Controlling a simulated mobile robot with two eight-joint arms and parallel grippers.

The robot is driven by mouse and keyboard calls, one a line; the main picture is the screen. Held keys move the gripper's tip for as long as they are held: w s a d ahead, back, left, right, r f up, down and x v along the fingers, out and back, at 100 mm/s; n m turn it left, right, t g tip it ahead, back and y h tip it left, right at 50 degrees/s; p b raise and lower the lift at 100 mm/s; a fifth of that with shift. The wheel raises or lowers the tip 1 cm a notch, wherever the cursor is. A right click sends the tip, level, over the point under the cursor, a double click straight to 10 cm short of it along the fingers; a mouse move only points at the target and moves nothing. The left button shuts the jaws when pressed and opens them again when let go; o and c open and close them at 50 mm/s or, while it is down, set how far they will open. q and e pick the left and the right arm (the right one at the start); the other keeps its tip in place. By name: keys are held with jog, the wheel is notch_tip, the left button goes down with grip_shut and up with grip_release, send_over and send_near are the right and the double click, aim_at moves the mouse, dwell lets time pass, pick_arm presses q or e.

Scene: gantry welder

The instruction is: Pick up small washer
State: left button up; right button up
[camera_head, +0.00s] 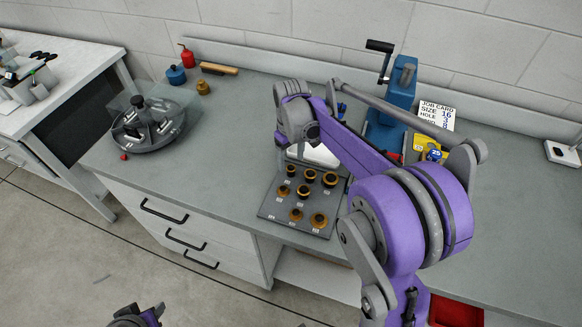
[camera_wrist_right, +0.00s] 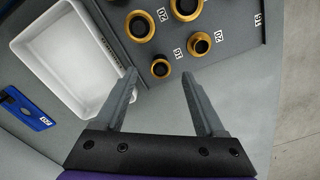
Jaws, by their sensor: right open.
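A dark board (camera_head: 268,208) holds several gold-and-black rings of different sizes with small number labels. The smallest-looking ring (camera_wrist_right: 160,67) lies just beyond my right fingertips, roughly between them in the right wrist view. Larger rings (camera_wrist_right: 142,27) and (camera_wrist_right: 200,42) sit close by. I cannot tell for certain which ring is the small washer. My right gripper (camera_wrist_right: 158,74) is open and empty, pointing at the board; its fingers are hard to see in the head view. My left gripper (camera_head: 142,318) is only partly visible at the bottom edge, its jaws unclear.
A white tray (camera_wrist_right: 62,62) stands close beside the board. A blue lever press (camera_head: 392,98) and a job card (camera_head: 436,117) stand behind. A round divided tray (camera_head: 148,132) is at left. The counter between it and the board is mostly clear.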

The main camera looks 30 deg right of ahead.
jog(key=shift+f, duration=0.75)
jog(key=shift+f, duration=0.25)
jog(key=shift+c, duration=0.4)
grip_shut()
